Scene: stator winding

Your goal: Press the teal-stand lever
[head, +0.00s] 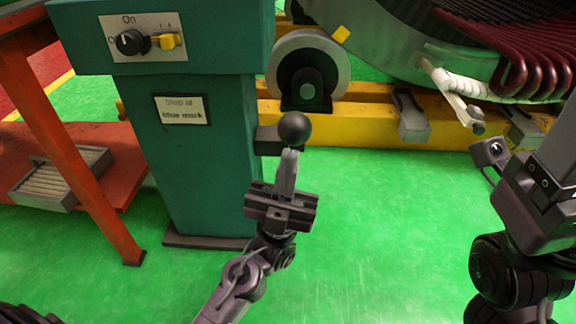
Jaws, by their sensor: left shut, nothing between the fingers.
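The teal stand (215,150) stands left of centre, with a control panel at its top and a small label on its front. Its lever ends in a dark round knob (294,129) at the stand's right side. My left gripper (290,155) is shut and empty, its fingertips pointing up right below the knob. They overlap the knob's lower edge in the picture; I cannot tell whether they touch it. My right gripper (485,148) is at the right edge, partly cut off, and its fingers are not clear.
The panel carries a black knob (130,42) and a yellow switch (167,41). An orange frame (50,130) stands at the left with a grey tray (60,180). A yellow base (375,124) carries a roller (308,75) and a large stator (400,45). Green floor is clear in front.

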